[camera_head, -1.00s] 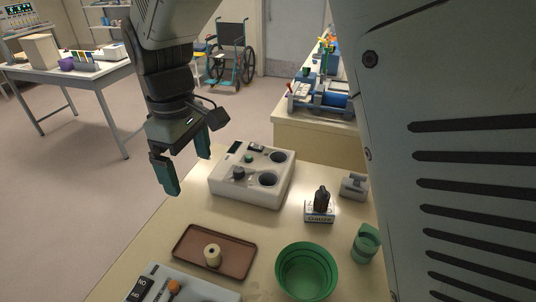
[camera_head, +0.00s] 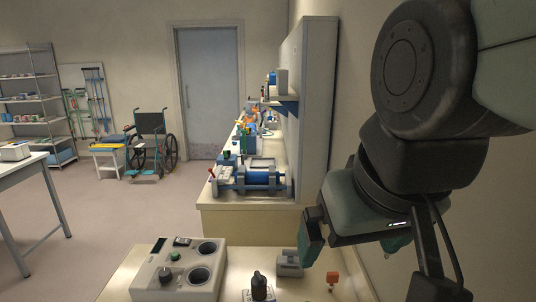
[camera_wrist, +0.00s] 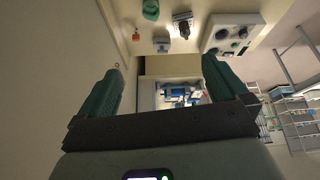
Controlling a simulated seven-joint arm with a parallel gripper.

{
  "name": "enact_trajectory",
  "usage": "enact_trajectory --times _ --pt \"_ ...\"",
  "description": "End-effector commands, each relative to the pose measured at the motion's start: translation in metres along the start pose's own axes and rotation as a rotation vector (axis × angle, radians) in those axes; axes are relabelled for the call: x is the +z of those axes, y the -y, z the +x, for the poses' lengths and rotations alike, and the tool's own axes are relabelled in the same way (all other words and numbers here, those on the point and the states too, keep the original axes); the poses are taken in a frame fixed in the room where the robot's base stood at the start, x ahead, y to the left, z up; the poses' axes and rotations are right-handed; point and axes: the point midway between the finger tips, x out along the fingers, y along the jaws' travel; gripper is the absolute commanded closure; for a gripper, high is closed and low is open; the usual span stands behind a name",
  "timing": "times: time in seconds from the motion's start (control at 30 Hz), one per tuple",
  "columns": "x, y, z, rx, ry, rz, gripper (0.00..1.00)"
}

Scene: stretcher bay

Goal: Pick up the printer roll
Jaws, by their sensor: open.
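The printer roll is not in view in either current picture. The brown tray that held a small cream roll earlier is also outside both views. My gripper (camera_head: 350,258) is at the right of the head view, above the far right part of the bench near the wall. Its two teal fingers are apart with nothing between them. In the wrist view my gripper (camera_wrist: 163,64) shows both fingers spread wide and empty, with the bench top upside down beyond them.
The white unit with round wells (camera_head: 180,270) stands on the near bench. Right of it are a dark bottle-like item (camera_head: 259,285), a grey holder (camera_head: 289,263) and an orange-topped item (camera_head: 333,278). A green item (camera_wrist: 150,10) shows in the wrist view.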

Motion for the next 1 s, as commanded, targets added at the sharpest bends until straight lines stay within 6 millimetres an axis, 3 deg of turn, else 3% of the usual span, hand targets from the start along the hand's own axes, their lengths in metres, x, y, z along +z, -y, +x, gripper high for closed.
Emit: enact_trajectory --times 0.1,0.23,0.4,0.7,0.87,1.0 --pt "0.015 -0.011 -0.003 0.025 -0.034 0.081 0.00" --pt "0.019 -0.015 -0.004 0.032 -0.043 0.107 0.02" --pt "0.019 -0.014 -0.004 0.031 -0.043 0.105 0.27" --pt "0.018 -0.013 -0.003 0.025 -0.035 0.106 0.27" --pt "0.008 0.006 0.018 -0.045 0.058 0.145 0.27" --pt "-0.006 0.040 0.053 -0.164 0.218 0.230 0.27"
